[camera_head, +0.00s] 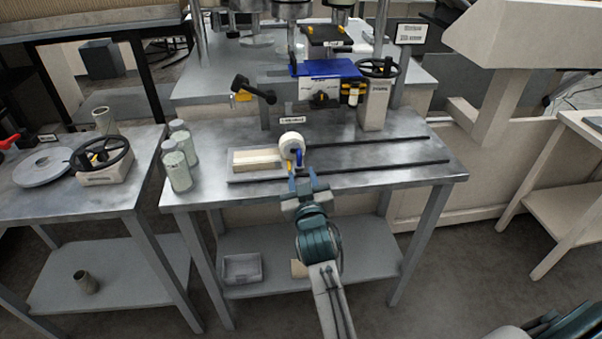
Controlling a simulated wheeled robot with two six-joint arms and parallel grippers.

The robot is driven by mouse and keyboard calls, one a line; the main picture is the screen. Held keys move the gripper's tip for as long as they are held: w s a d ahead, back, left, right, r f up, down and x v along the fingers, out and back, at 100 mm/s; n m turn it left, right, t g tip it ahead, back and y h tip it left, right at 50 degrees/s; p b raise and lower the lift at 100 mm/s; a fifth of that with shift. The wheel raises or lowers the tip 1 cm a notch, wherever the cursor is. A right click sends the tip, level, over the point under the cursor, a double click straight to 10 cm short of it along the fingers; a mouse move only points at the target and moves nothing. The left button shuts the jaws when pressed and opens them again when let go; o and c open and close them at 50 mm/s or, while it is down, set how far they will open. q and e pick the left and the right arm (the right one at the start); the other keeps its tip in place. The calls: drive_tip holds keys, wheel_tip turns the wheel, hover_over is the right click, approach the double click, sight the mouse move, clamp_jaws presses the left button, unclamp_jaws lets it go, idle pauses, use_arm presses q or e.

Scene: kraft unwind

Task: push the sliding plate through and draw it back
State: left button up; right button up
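A pale, flat block-like plate (257,160) lies at the left end of two dark rails on the middle metal table; I take it to be the sliding plate. A white roll or knob (292,143) stands at its right end, with a small blue part (299,158) below it. My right gripper (303,181) is at the table's front edge, just short of the blue part. Its two fingers are apart, with nothing seen between them. Whether it touches anything is unclear. My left gripper is not in view.
The dark rails (390,166) run right across clear tabletop. Grey-green cylinders (177,171) stand at the table's left. A machine with a blue bed (325,69) and a black handwheel (378,67) stands behind. The left table holds another handwheel (101,153).

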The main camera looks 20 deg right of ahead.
sight(300, 156)
drive_tip(key=x, duration=0.3)
drive_tip(key=p+x, duration=0.1)
drive_tip(key=x, duration=0.7)
drive_tip(key=shift+s+d, duration=0.1)
drive_tip(key=shift+d, duration=0.3)
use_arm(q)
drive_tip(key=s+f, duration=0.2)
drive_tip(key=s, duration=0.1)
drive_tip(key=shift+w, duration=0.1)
use_arm(e)
clamp_jaws()
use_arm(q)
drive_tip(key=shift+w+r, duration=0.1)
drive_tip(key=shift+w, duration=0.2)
